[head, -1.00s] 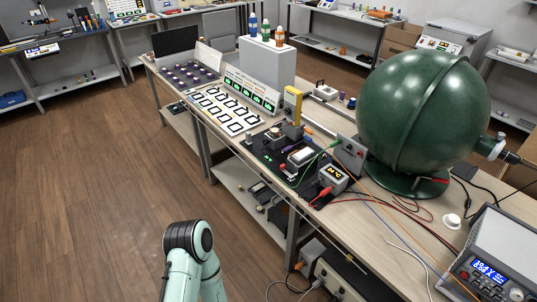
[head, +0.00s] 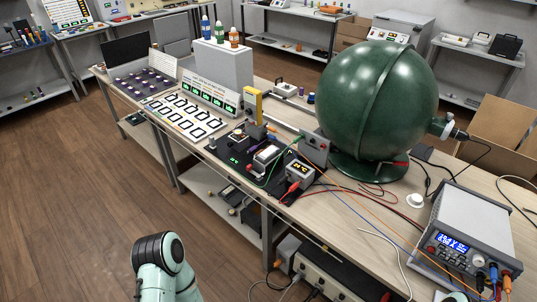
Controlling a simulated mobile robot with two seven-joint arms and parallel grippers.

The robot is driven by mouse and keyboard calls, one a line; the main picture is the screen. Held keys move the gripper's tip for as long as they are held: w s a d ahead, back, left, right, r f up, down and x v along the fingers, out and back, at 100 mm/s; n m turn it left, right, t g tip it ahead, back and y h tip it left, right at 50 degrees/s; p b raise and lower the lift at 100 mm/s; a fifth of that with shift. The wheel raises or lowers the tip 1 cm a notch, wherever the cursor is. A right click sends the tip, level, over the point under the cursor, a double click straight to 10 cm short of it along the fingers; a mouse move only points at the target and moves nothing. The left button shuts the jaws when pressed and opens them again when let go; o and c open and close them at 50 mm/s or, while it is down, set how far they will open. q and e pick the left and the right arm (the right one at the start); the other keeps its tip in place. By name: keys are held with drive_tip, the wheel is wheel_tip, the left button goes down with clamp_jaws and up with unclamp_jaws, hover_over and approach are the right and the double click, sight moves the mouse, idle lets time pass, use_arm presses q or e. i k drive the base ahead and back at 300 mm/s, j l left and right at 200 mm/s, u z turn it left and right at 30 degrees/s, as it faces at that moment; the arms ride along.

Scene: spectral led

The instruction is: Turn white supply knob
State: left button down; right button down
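The power supply (head: 468,228) stands at the right end of the bench, a grey box with a lit blue display (head: 452,243). A pale teal arm link of mine with a black joint shows at the bottom left, away from the bench. Neither gripper is in view.
Red, blue, orange and white wires cross the bench top before the supply. A black board with small devices (head: 245,152) and a lit panel (head: 212,97) lie further left.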

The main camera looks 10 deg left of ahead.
sight(478, 260)
drive_tip(key=z, duration=1.45)
